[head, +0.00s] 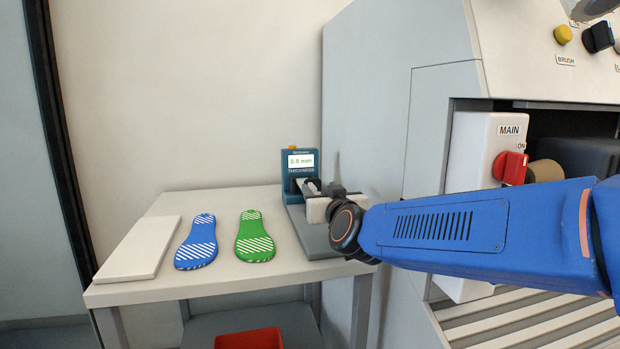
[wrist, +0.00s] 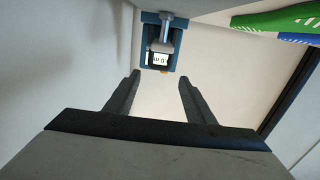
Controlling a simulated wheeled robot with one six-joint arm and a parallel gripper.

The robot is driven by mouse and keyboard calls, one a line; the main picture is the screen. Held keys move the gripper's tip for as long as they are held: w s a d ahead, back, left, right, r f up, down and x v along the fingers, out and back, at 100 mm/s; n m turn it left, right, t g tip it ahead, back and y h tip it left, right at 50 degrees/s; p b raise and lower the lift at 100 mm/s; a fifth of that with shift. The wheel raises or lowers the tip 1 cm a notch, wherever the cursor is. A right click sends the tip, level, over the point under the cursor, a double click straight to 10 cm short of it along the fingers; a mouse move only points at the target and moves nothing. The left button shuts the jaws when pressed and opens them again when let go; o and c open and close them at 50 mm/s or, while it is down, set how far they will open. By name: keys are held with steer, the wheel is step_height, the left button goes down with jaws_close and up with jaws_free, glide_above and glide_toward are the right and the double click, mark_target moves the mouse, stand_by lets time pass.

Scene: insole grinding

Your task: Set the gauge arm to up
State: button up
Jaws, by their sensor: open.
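The thickness gauge (head: 301,160) stands at the back right of the table, a blue-teal block with a small display that appears to read 0.0 mm. It also shows in the wrist view (wrist: 150,60), upside down at the top. A grey arm-like part (wrist: 163,32) sticks out from its front; I cannot tell for sure whether it is raised or lowered. My gripper (wrist: 159,77) is open and empty, its two dark fingers apart and pointing toward the gauge without touching it. In the head view my own wrist hides part of the gauge's front and base.
A blue insole (head: 197,243), a green insole (head: 250,236) and a white slab (head: 138,250) lie on the table (head: 285,266) to the left. The grey machine (head: 375,120) with a red MAIN switch (head: 510,168) stands close on the right. A red bin (head: 250,339) is below.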

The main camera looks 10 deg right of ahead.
steer(key=w, duration=1.3)
steer(key=shift+c, duration=0.3)
jaws_close()
steer(key=shift+w, duration=0.1)
